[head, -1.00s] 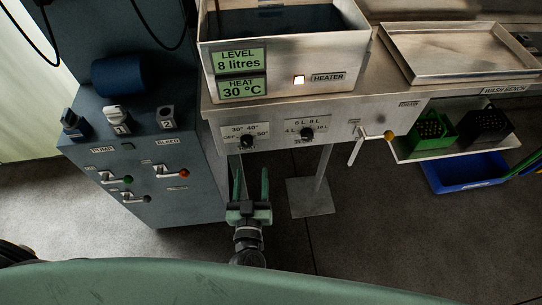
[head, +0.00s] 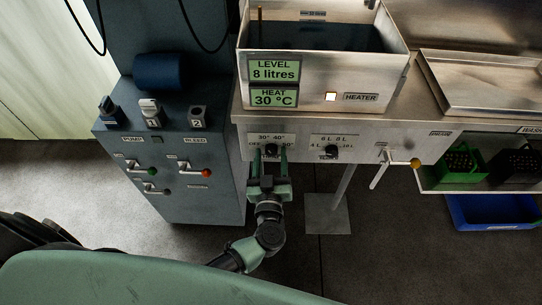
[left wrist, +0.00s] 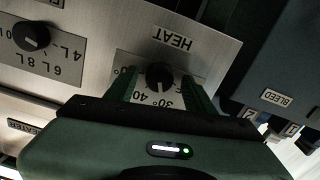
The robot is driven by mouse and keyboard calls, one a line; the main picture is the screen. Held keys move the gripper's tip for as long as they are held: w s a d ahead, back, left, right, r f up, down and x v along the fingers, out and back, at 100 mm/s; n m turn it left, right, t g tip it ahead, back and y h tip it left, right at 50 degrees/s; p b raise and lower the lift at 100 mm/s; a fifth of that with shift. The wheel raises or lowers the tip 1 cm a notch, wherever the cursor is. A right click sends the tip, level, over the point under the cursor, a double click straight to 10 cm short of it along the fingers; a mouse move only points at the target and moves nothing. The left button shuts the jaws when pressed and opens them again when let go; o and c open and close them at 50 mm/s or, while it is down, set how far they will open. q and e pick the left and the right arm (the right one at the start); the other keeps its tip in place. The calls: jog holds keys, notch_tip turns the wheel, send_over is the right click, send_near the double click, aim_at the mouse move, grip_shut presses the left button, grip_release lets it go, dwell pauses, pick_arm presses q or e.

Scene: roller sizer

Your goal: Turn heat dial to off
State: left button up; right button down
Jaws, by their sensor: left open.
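The heat dial (head: 271,150) is a small black knob on the metal front panel, below the green display that reads HEAT 30 °C (head: 274,98). It also shows in the left wrist view (left wrist: 159,75), where the scale is upside down with 30° and 40° near the knob. My left gripper (head: 270,158) is open, with one green finger on each side of the dial. In the left wrist view its fingers (left wrist: 167,92) flank the knob with gaps visible; I cannot tell how deep they reach. The OFF mark is partly hidden. My right gripper is not in view.
A second black dial (head: 331,151) with litre marks sits to the right. Further right is a lever with a yellow knob (head: 415,162). A blue-grey cabinet (head: 190,195) with levers stands close on the left. The lit heater lamp (head: 330,97) is above.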

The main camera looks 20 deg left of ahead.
pick_arm(q)
grip_shut()
jog(key=shift+d+n, duration=0.1)
jog(key=shift+n, duration=0.2)
jog(key=n, duration=0.4)
jog(key=shift+f+p, duration=0.1)
jog(key=shift+p, duration=0.3)
jog(key=shift+n+b, duration=0.3)
jog(key=shift+n, duration=2.4)
grip_release()
